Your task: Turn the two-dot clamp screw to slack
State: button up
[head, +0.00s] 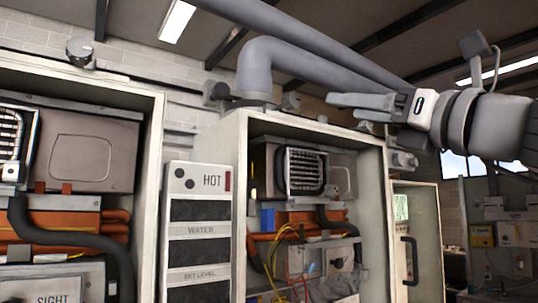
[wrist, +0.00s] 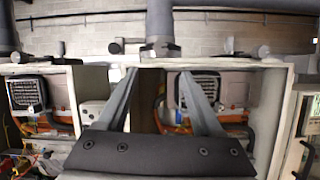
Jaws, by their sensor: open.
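No screw shows readable dots, so I cannot tell which one is the two-dot clamp screw. In the head view, a grey flue pipe (head: 268,58) bends above the middle cabinet, with a dark knob-like fitting (head: 214,91) left of its base. In the wrist view, a pipe collar (wrist: 160,48) stands on the cabinet's top edge beyond my fingers, with small round fittings (wrist: 117,46) beside it. My gripper (head: 332,107) is raised at the right, near the cabinet's top, fingers pointing left. In the wrist view, my gripper (wrist: 157,73) is open with nothing held between its fingers.
The middle cabinet (head: 240,190) and left cabinet (head: 157,150) are open, showing hoses and wires. A label panel marked HOT (head: 198,223) stands between them. A metal knob (head: 80,52) sits on the left cabinet. Another pipe (head: 335,45) runs overhead, close to my arm.

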aim_at(295, 101)
jog(key=p+x, duration=0.4)
jog(key=x, duration=1.2)
grip_shut()
